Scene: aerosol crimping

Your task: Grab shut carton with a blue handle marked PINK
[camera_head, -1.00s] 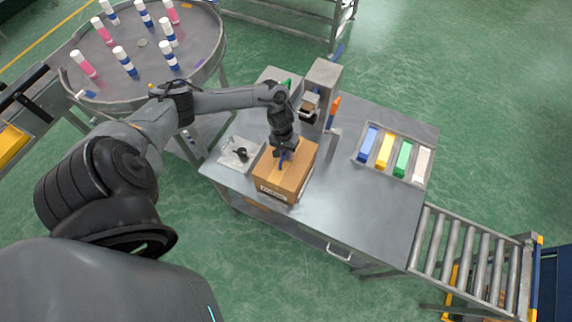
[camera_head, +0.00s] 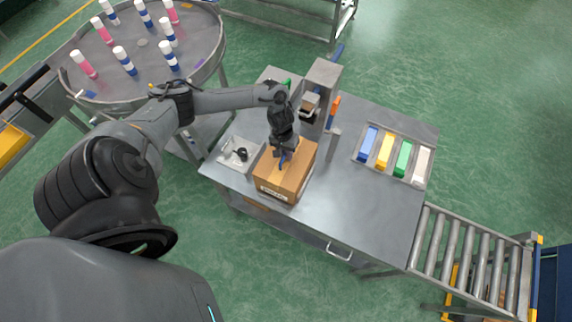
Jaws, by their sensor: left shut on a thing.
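A shut brown carton (camera_head: 291,177) stands on the grey metal workbench (camera_head: 350,222), near its front left. A blue handle (camera_head: 284,158) shows on its top. A white label (camera_head: 272,193) is on its front side, but its lettering is too small to read. My left gripper (camera_head: 284,151) is directly over the carton's top, shut on the blue handle. The gripper and arm hide part of the handle and the carton's far top edge. My right gripper is not in view.
A white tray (camera_head: 231,160) with a black item lies left of the carton. A crimping machine (camera_head: 322,75) stands behind it. A tray of coloured blocks (camera_head: 367,158) is at the right. A roller conveyor (camera_head: 462,243) adjoins the bench's right end. A round table (camera_head: 140,71) holds cans.

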